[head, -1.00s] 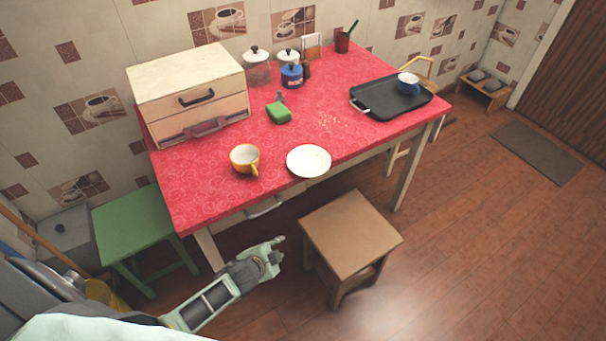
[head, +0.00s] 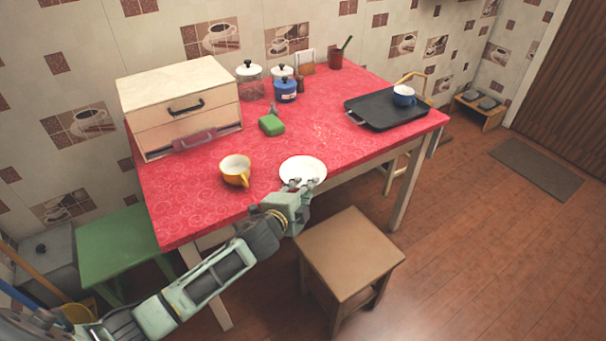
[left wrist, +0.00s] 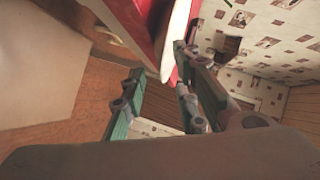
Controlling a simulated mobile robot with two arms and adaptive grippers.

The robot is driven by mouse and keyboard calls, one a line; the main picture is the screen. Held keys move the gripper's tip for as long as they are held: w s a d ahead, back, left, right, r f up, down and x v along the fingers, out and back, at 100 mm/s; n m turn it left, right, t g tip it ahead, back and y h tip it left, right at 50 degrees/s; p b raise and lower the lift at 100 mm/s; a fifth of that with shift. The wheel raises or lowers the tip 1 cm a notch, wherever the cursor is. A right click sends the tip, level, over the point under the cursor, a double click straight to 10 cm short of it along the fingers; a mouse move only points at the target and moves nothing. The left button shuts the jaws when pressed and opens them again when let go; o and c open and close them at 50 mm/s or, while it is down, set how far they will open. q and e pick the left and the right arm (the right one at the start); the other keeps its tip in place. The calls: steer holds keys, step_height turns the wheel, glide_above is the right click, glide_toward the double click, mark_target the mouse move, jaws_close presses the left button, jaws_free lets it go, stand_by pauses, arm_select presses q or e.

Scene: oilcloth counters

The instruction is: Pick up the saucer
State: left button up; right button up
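The white saucer (head: 303,168) lies on the red patterned oilcloth near the table's front edge. My left gripper (head: 303,184) is at the saucer's near rim, with its fingertips overlapping that rim in the head view. In the left wrist view the two fingers stand apart, and the pale saucer edge (left wrist: 176,38) reaches into the space by the fingertips, close to the right-hand finger. I cannot tell whether either finger touches it. My right gripper is not in view.
A yellow cup (head: 236,171) stands left of the saucer. A black tray (head: 374,112) with a blue cup (head: 404,94) is at the right. A wooden stool (head: 350,255) stands before the table, a green one (head: 125,240) at left.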

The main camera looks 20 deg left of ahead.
arm_select(q)
steer(key=shift+x, duration=1.15)
steer(key=shift+s, duration=0.1)
jaws_close()
